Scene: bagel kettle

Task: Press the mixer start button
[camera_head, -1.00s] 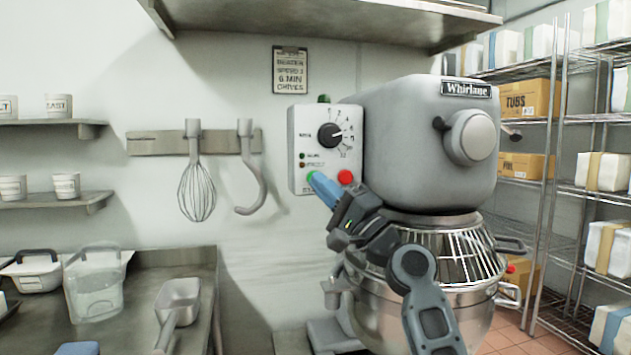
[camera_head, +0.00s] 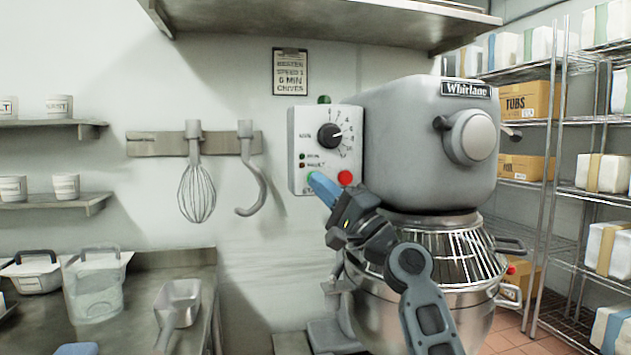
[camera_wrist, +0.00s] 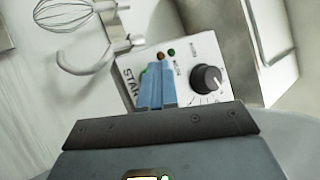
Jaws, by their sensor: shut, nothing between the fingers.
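The mixer (camera_head: 410,140) is a large grey machine with a wire guard and a steel bowl. Its white control panel (camera_head: 352,122) faces me with a black dial (camera_head: 330,136), a red button (camera_head: 345,177) and a green start button (camera_head: 311,175) at lower left. My gripper (camera_head: 318,181) is shut and empty, its blue fingertips at the green button. In the wrist view the blue fingers (camera_wrist: 157,88) lie over the panel beside the "START" lettering, with a sliver of green (camera_wrist: 143,73) at their left edge. The fingers hide most of the button, so I cannot tell whether they touch it.
A whisk (camera_head: 196,188) and a dough hook (camera_head: 249,180) hang on the wall rack left of the panel. A steel counter (camera_head: 200,262) with tubs and a scoop is at lower left. A wire shelf (camera_head: 545,150) with boxes stands at right.

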